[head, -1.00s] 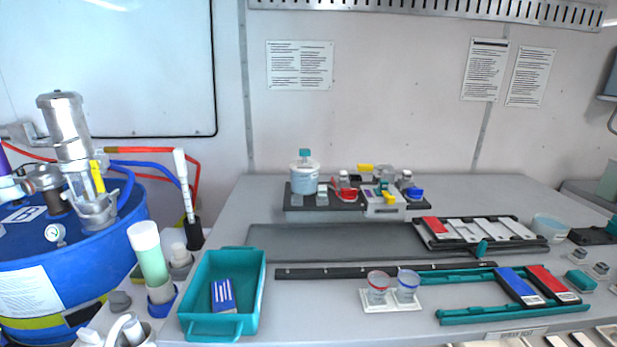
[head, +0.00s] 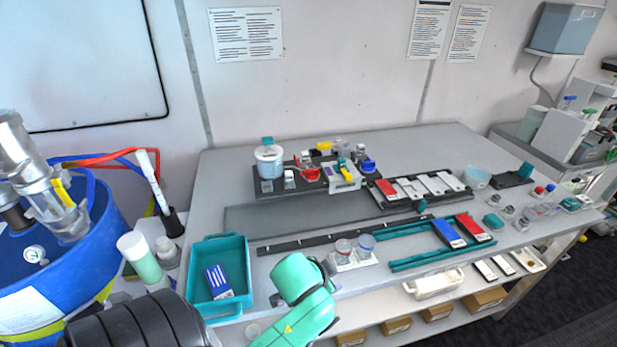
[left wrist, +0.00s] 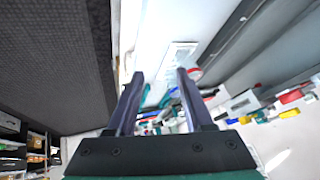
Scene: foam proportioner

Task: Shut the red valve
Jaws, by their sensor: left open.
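A small red valve-like part (head: 307,174) sits on the black base plate (head: 268,188) at the back of the table, left of a white block with yellow parts (head: 343,176). Whether it is open or shut is too small to tell. My left arm (head: 300,290) reaches in over the table's front edge, well in front of that plate; its fingers do not show clearly in the head view. In the left wrist view my left gripper (left wrist: 160,75) is open, with nothing between its two dark fingers. My right gripper is not in view.
A teal bin (head: 240,255) with a blue box stands front left, beside the blue drum (head: 95,262). Two small cups (head: 354,246) and a teal rack (head: 405,265) with blue and red cartridges lie front centre. The grey strip (head: 300,215) before the plate is clear.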

